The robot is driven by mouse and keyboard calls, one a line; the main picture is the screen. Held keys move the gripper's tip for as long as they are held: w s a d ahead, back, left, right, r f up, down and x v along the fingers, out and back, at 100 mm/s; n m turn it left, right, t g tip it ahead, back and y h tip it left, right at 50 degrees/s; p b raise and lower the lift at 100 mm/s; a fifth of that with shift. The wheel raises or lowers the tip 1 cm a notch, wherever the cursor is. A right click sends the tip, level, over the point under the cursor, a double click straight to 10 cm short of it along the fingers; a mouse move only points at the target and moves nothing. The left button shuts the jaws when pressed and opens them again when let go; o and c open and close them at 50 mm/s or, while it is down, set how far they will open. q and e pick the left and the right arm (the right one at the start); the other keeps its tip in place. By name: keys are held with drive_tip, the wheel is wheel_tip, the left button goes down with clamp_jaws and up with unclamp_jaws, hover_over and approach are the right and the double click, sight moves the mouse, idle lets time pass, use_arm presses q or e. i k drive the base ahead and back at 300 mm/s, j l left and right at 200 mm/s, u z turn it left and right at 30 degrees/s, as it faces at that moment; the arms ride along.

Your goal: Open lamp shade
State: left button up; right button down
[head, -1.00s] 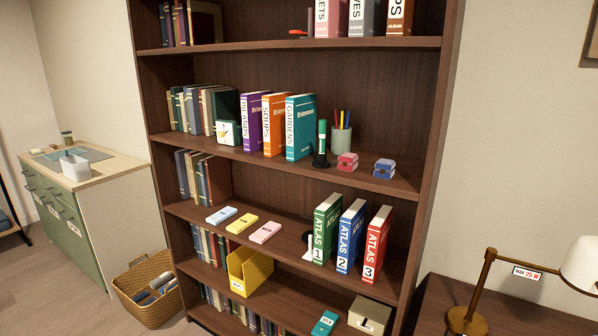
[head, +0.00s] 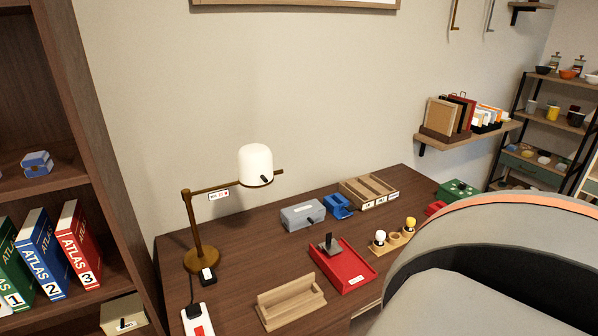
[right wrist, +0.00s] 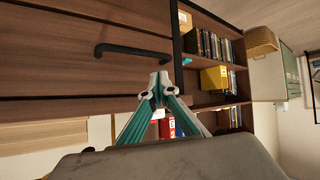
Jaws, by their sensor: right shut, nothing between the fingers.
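The lamp (head: 204,255) stands on the desk at the back left in the head view, with a brass-coloured base, post and horizontal arm. Its white lamp shade (head: 256,163) hangs at the arm's end, with a small dark lever at its lower edge. The shade looks closed, and I cannot see inside it. My right gripper (right wrist: 162,80) shows in the right wrist view, shut and empty, apart from a dark drawer handle (right wrist: 133,50) in front of it. The right gripper is not in the head view. My left gripper is in neither view.
The desk (head: 232,240) holds a red tray (head: 354,278), a wooden holder (head: 290,302), a grey box (head: 302,214), a bulb stand (head: 395,242) and a white power strip (head: 198,320). The bookshelf (head: 100,180) stands left. My own grey body part covers the lower right.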

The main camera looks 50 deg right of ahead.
sight(254, 161)
drive_tip(key=z, duration=1.3)
drive_tip(key=k+l+z, duration=0.15)
drive_tip(key=z, duration=0.2)
